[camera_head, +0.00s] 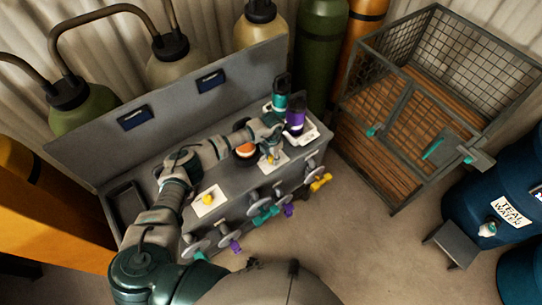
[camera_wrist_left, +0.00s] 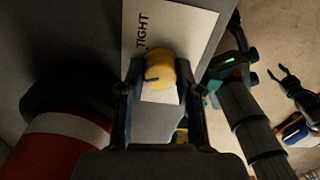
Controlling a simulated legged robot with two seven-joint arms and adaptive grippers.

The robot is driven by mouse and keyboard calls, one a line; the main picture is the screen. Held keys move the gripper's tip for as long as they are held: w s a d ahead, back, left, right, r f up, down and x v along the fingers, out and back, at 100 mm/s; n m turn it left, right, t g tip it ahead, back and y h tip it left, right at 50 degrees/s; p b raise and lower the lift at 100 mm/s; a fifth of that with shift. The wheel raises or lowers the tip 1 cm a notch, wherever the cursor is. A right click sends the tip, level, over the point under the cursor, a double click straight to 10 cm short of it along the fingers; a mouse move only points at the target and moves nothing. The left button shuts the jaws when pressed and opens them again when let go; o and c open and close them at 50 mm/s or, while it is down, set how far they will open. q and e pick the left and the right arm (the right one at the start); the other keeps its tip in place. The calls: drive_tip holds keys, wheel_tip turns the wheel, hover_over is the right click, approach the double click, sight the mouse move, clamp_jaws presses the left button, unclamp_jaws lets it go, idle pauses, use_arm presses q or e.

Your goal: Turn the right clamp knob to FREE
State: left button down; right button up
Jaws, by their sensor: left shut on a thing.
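The right clamp knob shows in the left wrist view as a yellow round knob (camera_wrist_left: 160,68) with a short dark mark on its lower left. It sits on a white plate (camera_wrist_left: 188,22) printed TIGHT; no FREE lettering shows. My left gripper (camera_wrist_left: 160,88) has one finger on each side of the knob and is shut on it. In the head view my left gripper (camera_head: 272,150) is over the right white plate (camera_head: 281,161) and largely hides the knob. The other yellow knob (camera_head: 208,199) stands on the left plate, clear of my gripper.
An orange-and-white round thing (camera_head: 246,150) is close beside my left gripper. A teal bottle (camera_head: 279,98) and a purple bottle (camera_head: 295,118) stand just behind. Handwheels (camera_head: 253,196) line the bench front. A wire cage (camera_head: 410,110) stands right; the floor before it is clear.

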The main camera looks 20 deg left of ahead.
sight(272, 156)
use_arm(q)
drive_tip(key=n, duration=0.2)
drive_tip(key=shift+w+d+r+n+p, duration=0.15)
drive_tip(key=shift+w+r+n+p, duration=0.1)
drive_tip(key=shift+r+n+p, duration=0.15)
drive_tip(key=shift+f+n, duration=0.1)
drive_tip(key=shift+n, duration=0.6)
drive_tip(key=shift+w, duration=0.1)
drive_tip(key=c, duration=0.9)
unclamp_jaws()
drive_tip(key=shift+o, duration=0.7)
drive_tip(key=shift+f, duration=0.2)
wheel_tip(272, 156, up, 12)
drive_tip(key=shift+a, duration=0.3)
